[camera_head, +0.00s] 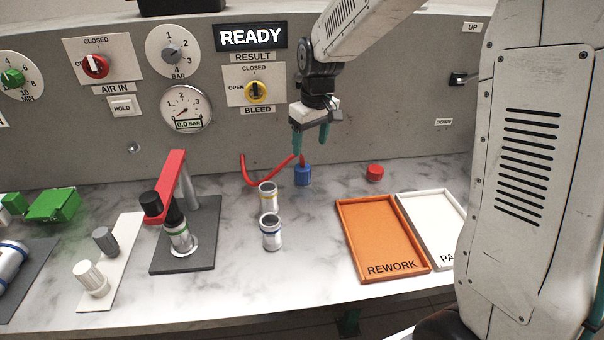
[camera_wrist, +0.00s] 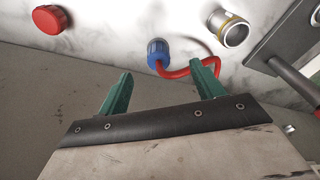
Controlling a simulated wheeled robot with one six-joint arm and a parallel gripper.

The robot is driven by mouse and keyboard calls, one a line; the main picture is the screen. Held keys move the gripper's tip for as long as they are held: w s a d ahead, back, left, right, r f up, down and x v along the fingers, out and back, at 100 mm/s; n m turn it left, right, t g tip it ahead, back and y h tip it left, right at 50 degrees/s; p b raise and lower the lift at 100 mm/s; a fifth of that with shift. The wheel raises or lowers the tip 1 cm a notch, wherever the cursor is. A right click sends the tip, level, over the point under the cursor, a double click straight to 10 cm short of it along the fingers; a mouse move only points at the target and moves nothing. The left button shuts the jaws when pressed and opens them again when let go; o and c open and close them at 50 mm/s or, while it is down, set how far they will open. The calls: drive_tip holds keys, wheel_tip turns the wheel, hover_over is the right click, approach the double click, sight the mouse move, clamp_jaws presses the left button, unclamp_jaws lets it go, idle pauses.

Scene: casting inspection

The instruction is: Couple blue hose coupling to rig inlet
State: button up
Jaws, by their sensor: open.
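The blue hose coupling (camera_head: 303,175) stands on the marble bench near the back panel, with a red hose (camera_head: 262,183) running from it toward the panel. It also shows in the wrist view (camera_wrist: 159,48), with the hose (camera_wrist: 187,71) curving away to the right. My gripper (camera_head: 311,146) is above the coupling, fingers pointing down, open and empty. In the wrist view the two green fingers (camera_wrist: 162,69) are spread apart and the coupling lies beyond their tips. I cannot tell which part is the rig inlet; a small round fitting (camera_head: 133,147) sits low on the panel.
A red cap (camera_head: 375,172) lies right of the coupling. Two metal castings (camera_head: 268,195) (camera_head: 271,232) stand left of it. A red clamp (camera_head: 172,185) stands over a green-ringed casting (camera_head: 180,240). An orange REWORK tray (camera_head: 393,270) and a white tray (camera_head: 435,228) are at right.

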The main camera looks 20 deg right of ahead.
hover_over(303, 166)
drive_tip(key=f, duration=0.4)
drive_tip(key=shift+s+f, duration=0.1)
drive_tip(key=shift+s, duration=0.15)
drive_tip(key=f, duration=0.7)
drive_tip(key=shift+w+a+f, duration=0.1)
drive_tip(key=shift+w+f, duration=0.1)
drive_tip(key=shift+f, duration=0.15)
drive_tip(key=c, duration=1.1)
